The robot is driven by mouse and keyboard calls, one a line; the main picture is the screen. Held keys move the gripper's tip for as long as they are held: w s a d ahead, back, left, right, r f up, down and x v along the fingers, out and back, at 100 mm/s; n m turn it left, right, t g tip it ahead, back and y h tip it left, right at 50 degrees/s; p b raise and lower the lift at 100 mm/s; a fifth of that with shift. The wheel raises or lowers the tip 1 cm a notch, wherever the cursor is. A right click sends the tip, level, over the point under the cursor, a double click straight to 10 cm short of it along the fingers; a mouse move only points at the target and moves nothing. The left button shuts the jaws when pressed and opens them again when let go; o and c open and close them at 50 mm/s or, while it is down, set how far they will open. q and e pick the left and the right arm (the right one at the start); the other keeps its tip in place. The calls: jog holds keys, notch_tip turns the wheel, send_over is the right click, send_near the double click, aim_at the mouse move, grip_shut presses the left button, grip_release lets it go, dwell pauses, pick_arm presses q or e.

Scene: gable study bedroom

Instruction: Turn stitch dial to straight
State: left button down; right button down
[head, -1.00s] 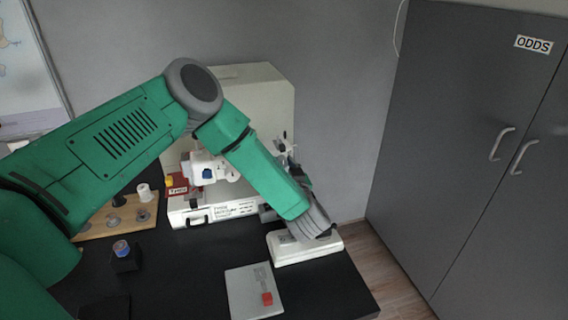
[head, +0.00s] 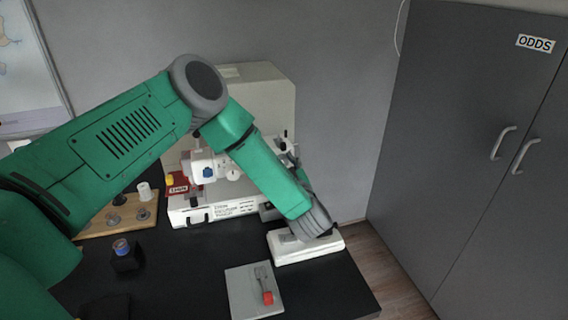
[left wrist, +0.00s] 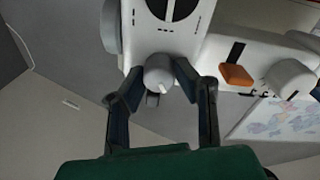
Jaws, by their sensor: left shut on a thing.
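The sewing machine (head: 257,95) is cream and white and stands at the back of the black table, partly hidden by my left arm. In the left wrist view, a round grey knob (left wrist: 158,70), which looks like the stitch dial, sits at the edge of a white panel (left wrist: 140,38). A small tab shows below the knob. My left gripper (left wrist: 161,80) is shut on this knob, one finger on each side. I cannot read which setting it points to. In the head view my forearm hides most of this hand. My right gripper is not in view.
A wooden spool rack (head: 140,222) and a small black block (head: 125,262) are left. Grey cupboards (head: 470,130) stand right.

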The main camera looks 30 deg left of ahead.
pick_arm(q)
jog(key=shift+f, duration=0.25)
jog(key=c, duration=1.5)
grip_release()
jog(key=shift+o, duration=1.2)
jog(key=shift+w+f, duration=0.1)
jog(key=shift+w, duration=0.1)
jog(key=shift+a, duration=0.1)
jog(key=v, duration=1.2)
jog(key=shift+a, duration=0.1)
